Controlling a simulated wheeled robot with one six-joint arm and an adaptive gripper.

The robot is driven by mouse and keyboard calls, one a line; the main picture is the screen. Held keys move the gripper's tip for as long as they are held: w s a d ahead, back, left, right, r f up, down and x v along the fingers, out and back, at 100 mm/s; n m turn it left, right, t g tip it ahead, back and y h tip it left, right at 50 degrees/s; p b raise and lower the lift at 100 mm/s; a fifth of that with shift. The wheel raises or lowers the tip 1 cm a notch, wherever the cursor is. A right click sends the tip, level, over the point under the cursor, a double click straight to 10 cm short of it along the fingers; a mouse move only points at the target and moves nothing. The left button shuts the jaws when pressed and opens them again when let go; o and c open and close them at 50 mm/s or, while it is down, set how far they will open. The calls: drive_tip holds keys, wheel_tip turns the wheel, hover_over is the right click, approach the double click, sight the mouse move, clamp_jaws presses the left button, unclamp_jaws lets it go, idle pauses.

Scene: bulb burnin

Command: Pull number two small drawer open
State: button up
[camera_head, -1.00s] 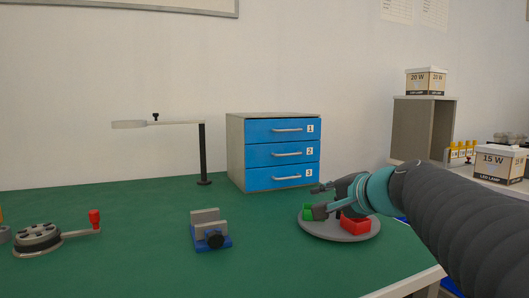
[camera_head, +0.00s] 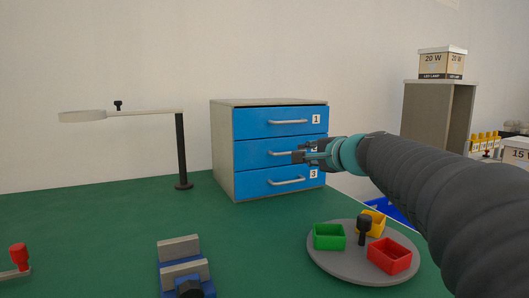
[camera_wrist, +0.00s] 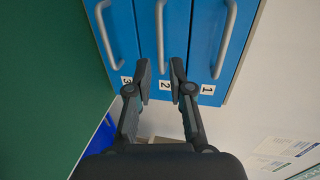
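The grey cabinet (camera_head: 222,150) has three blue drawers, labelled 1, 2 and 3, each with a grey bar handle. The number two drawer (camera_head: 250,155) is the middle one, and its front looks flush with the others. Its handle (camera_wrist: 160,35) is in the wrist view, lined up with the gap between my fingers. My gripper (camera_head: 300,156) is in front of the right part of drawer two, near the right end of its handle. In the wrist view, my gripper (camera_wrist: 163,72) has its fingers apart with nothing clamped. I cannot tell how far the handle reaches between them.
Drawer one (camera_head: 255,121) is above and drawer three (camera_head: 250,182) below. A grey round tray (camera_head: 340,266) with green, yellow and red bins stands below my arm. A lamp (camera_head: 182,150) is left of the cabinet, a blue-grey vise (camera_head: 180,245) in front. Green table between is clear.

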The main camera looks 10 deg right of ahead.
sight(270, 144)
drive_tip(key=x, duration=0.8)
drive_tip(key=shift+p, duration=0.35)
clamp_jaws()
